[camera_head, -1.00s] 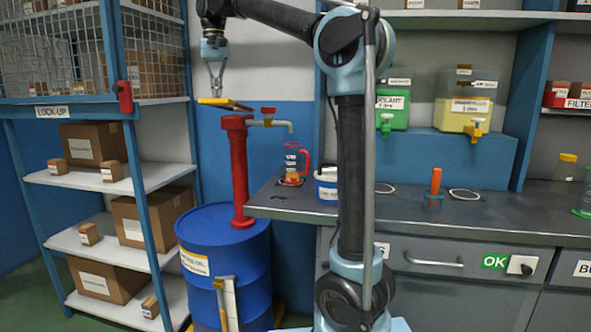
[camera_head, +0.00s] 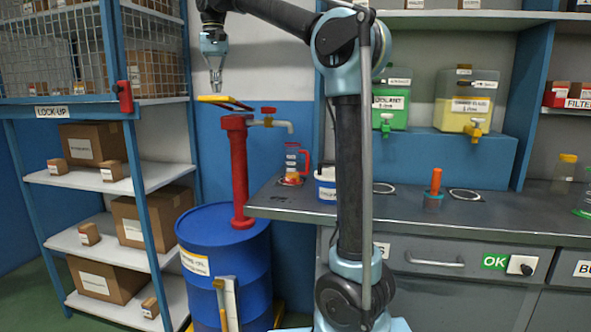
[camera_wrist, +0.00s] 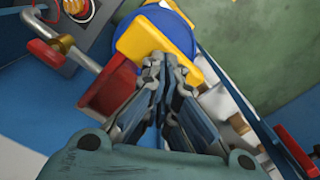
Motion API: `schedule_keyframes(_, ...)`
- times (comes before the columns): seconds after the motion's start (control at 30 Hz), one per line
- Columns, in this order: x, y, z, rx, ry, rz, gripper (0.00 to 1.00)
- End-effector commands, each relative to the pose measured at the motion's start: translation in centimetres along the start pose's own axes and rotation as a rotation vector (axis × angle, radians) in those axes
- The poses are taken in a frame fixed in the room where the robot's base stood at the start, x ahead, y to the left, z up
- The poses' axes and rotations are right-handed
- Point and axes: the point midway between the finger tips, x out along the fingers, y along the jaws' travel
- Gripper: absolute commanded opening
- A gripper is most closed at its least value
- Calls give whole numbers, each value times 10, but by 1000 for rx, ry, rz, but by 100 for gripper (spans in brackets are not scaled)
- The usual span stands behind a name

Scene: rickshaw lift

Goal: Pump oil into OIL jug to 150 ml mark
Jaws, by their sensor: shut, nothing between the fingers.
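My gripper (camera_head: 216,90) points down, shut and empty, just above the yellow grip of the pump handle (camera_head: 213,99). In the wrist view the closed fingertips (camera_wrist: 165,62) lie over the yellow grip (camera_wrist: 140,40); I cannot tell whether they touch it. The red pump (camera_head: 239,170) stands on the blue drum (camera_head: 205,225). Its grey spout (camera_head: 283,124) has a red tap lever and points over the bench. The clear jug (camera_head: 291,163) with a red handle stands below the spout. Amber colour shows low in it; its level against the marks is too small to read.
A white and blue tub (camera_head: 325,188) stands right of the jug. Coolant (camera_head: 390,108) and yellow-liquid (camera_head: 464,103) tanks sit on a blue ledge. An orange-handled tool (camera_head: 435,185) stands on the bench (camera_head: 400,212). Shelving with boxes (camera_head: 95,145) is close on the left.

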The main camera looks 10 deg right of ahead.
Motion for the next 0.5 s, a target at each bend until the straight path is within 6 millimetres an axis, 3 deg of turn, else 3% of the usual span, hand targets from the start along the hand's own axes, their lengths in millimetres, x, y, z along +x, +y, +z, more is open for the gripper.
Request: schedule_keyframes(0.5, 19, 0, 0, 0, 0, 0, 0)
